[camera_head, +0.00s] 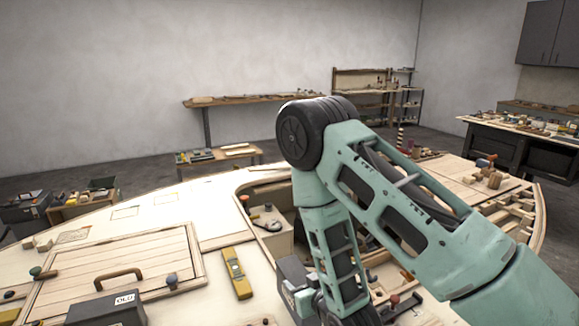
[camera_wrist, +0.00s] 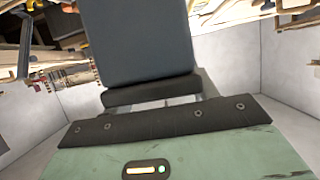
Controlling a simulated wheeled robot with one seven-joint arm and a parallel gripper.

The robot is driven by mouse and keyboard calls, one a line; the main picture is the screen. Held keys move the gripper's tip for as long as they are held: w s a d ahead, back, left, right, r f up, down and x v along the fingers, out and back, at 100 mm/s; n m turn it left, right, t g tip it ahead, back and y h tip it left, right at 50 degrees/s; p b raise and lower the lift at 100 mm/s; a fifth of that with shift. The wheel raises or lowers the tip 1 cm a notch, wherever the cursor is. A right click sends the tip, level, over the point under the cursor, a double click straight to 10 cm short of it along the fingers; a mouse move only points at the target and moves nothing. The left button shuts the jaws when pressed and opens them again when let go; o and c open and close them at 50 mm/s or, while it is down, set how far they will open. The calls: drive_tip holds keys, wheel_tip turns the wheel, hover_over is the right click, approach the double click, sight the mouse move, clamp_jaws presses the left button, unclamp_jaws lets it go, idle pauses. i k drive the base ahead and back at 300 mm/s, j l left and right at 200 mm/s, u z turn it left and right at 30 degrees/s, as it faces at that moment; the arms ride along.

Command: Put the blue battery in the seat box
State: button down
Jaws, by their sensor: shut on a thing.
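My gripper (camera_wrist: 150,92) is shut on a slate blue-grey block (camera_wrist: 140,45), which looks like the blue battery. The block fills the upper middle of the wrist view. In the head view my forearm hides most of the gripper, and a dark grey block with a pale label (camera_head: 294,276) shows beside its left side, above the hull. I cannot tell for certain whether it is the same block. An open recess in the deck holds a pale box (camera_head: 268,235) with small items on it. I cannot tell which part is the seat box.
A planked hatch with a brown handle (camera_head: 120,276) lies at left, with a dark labelled box (camera_head: 107,309) in front. A yellow level (camera_head: 237,273) lies on the deck left of my arm. Small tools and cut frames lie at right. Workbenches stand beyond the hull.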

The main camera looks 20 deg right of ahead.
sight(393, 283)
drive_tip(key=l, duration=1.9)
